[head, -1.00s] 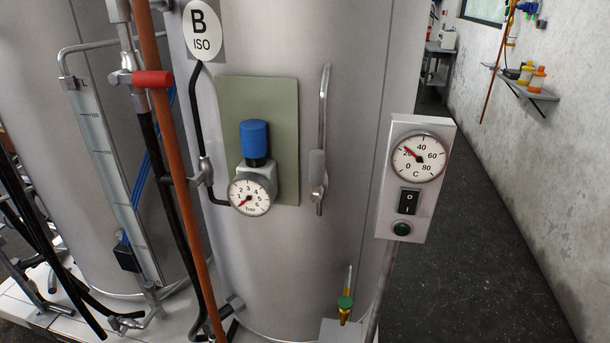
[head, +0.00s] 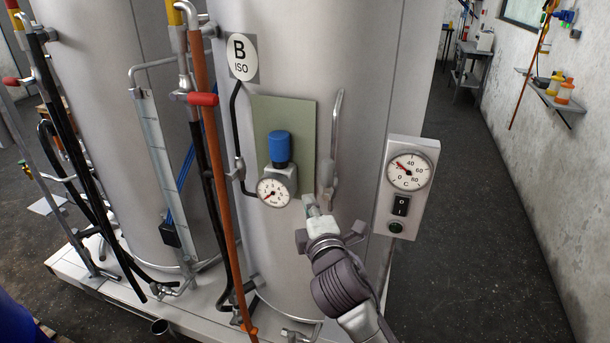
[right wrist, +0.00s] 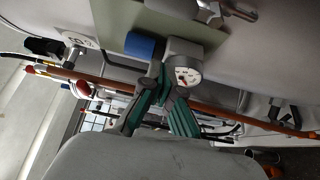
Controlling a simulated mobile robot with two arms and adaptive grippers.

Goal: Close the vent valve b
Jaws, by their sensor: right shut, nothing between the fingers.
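Tank B (head: 380,75) carries a round label "B ISO" (head: 242,57). On its green panel (head: 297,105) sit a blue knob (head: 279,148) and a bar gauge (head: 274,192). Right of the panel, a thin upright pipe has a small grey valve-like fitting (head: 326,172); no label shows which part is vent valve b. My right gripper (head: 309,203) is just below this fitting, right of the gauge; contact cannot be told. In the right wrist view, its green-padded fingers (right wrist: 160,77) are shut and empty, in front of the gauge (right wrist: 187,75) and blue knob (right wrist: 144,46). My left gripper is out of view.
A temperature box (head: 413,153) stands right of my right arm. A red-handled valve (head: 202,99), an orange pipe and black hoses are on the left. The dark floor (head: 480,230) on the right is clear up to the wall.

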